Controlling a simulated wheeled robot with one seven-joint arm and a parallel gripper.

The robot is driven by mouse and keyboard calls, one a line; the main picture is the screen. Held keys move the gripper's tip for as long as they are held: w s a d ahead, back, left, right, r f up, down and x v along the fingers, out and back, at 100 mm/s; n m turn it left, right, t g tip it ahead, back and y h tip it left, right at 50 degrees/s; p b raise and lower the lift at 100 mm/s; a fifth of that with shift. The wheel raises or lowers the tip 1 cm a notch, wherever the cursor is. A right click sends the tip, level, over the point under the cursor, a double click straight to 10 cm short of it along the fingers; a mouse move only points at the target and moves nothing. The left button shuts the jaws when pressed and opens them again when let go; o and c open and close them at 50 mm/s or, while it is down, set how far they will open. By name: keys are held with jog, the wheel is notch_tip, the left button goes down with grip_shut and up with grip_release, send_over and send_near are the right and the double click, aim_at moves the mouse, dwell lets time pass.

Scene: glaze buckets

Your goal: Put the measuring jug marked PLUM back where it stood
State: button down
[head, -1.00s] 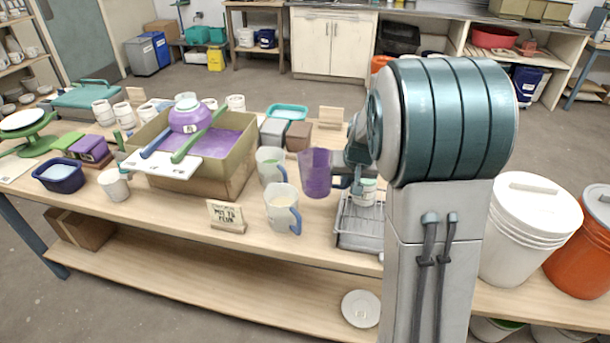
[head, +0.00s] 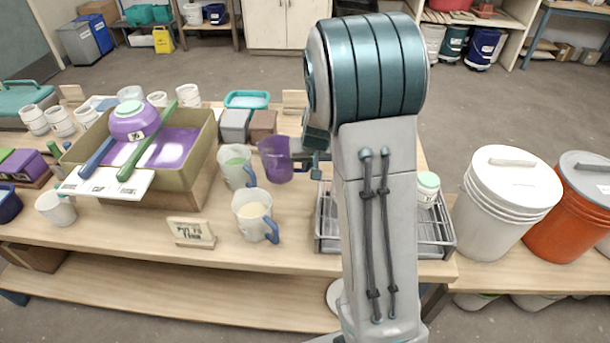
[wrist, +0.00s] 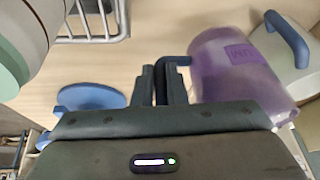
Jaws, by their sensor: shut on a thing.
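The purple measuring jug (head: 276,160) is at the tip of my arm, right of two other jugs in the head view. In the wrist view the jug (wrist: 232,75) shows a purple label, partly readable as PLUM. My gripper (wrist: 164,80) is shut on its dark blue handle (wrist: 178,62). I cannot tell whether the jug's base touches the table. A jug with green contents (head: 236,165) stands just left of it, and a jug with cream contents (head: 252,212) stands nearer the front. A small sign (head: 191,232) stands left of the cream one, its lettering hard to read.
A wire rack (head: 437,232) with a green-lidded jar (head: 428,188) lies right, partly behind my arm. Grey (head: 234,126) and brown (head: 263,124) blocks and a teal tray (head: 247,99) stand behind the jug. A large box (head: 200,160) is left. Bare tabletop lies in front of the jug.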

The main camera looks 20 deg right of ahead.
jog(key=shift+f, duration=2.05)
jog(key=shift+f+b, duration=0.2)
jog(key=shift+b, duration=0.25)
jog(key=c, duration=1.5)
grip_release()
jog(key=shift+o, duration=0.2)
jog(key=shift+r, duration=0.15)
jog(key=shift+r+p, duration=0.2)
jog(key=shift+p, duration=0.15)
jog(key=p+v, duration=0.1)
jog(key=v, duration=0.9)
jog(key=s+a+r, duration=0.2)
jog(key=s, duration=0.5)
jog(key=s+a+r+n+g, duration=0.1)
jog(key=s+a+r, duration=0.1)
jog(key=s, duration=0.6)
jog(key=s+a+r+n, duration=0.1)
jog(key=s+a+r, duration=0.1)
jog(key=s, duration=0.6)
jog(key=shift+a+r+g, duration=0.35)
jog(key=shift+r+g, duration=0.05)
jog(key=shift+r, duration=0.15)
